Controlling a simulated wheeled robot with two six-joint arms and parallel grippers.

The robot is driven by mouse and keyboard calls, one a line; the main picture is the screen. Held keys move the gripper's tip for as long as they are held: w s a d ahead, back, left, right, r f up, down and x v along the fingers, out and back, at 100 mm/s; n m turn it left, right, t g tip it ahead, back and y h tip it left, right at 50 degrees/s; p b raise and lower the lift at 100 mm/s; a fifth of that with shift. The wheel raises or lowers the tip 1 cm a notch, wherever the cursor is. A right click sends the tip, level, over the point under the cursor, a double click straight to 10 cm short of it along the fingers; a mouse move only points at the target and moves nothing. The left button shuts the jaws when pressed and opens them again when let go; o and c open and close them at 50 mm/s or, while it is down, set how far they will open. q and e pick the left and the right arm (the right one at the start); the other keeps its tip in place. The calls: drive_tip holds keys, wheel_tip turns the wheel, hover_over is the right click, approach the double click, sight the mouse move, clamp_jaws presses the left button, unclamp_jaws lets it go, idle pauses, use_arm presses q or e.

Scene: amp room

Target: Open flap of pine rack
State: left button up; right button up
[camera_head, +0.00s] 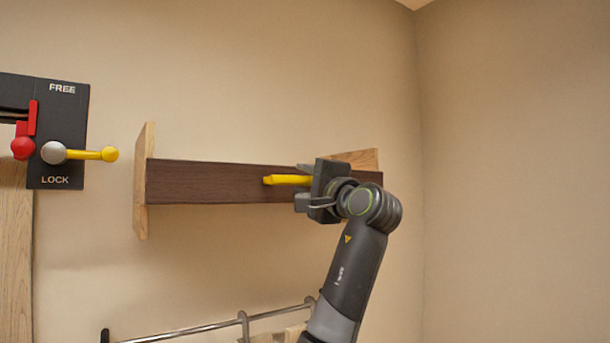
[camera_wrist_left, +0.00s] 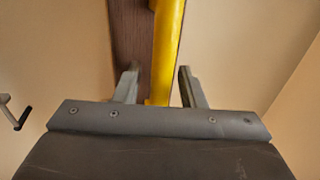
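The pine rack hangs on the wall, with pale pine side panels (camera_head: 140,180). A dark brown flap (camera_head: 210,182) spans its front and looks shut, upright between the sides. A yellow handle (camera_head: 285,180) is on the flap; its right part is hidden behind my left gripper (camera_head: 308,190). In the left wrist view the yellow handle (camera_wrist_left: 166,50) runs between the two fingers of my left gripper (camera_wrist_left: 157,78), with gaps beside it, in front of the dark flap (camera_wrist_left: 130,40). The left gripper is open around the handle. My right gripper is not in view.
A dark lock plate (camera_head: 62,115) marked FREE and LOCK, with a yellow lever (camera_head: 92,154) and a red knob (camera_head: 22,147), is at the left. A metal rail (camera_head: 200,328) runs below the rack. The wall at right is bare.

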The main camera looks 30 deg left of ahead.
use_arm(q)
drive_tip(key=shift+c, duration=0.3)
clamp_jaws()
